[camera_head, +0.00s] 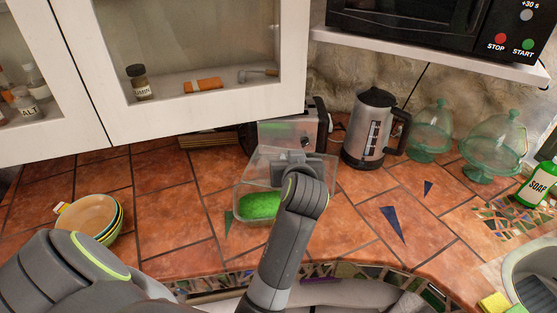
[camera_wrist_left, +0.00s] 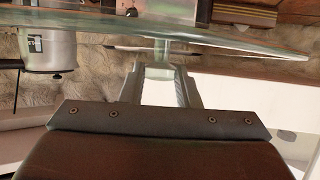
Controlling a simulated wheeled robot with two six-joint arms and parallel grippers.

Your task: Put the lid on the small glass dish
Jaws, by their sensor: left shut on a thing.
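The small glass dish (camera_head: 237,205) stands on the tiled counter in the middle of the head view, with a bright green filling inside. My left gripper (camera_head: 293,160) is above and behind the dish, a little to its right. It is shut on the clear glass lid (camera_head: 262,166), which is hard to tell apart from the dish there. In the left wrist view the lid (camera_wrist_left: 235,44) shows nearly edge-on, its knob between the fingers (camera_wrist_left: 161,72). My wrist and forearm hide the right part of the dish. My right gripper is not in view.
A toaster (camera_head: 285,130) stands close behind the lid, and a kettle (camera_head: 370,128) to its right. Two glass cake stands, one here (camera_head: 430,128), are further right. Stacked bowls (camera_head: 90,216) stand left. The counter between bowls and dish is clear.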

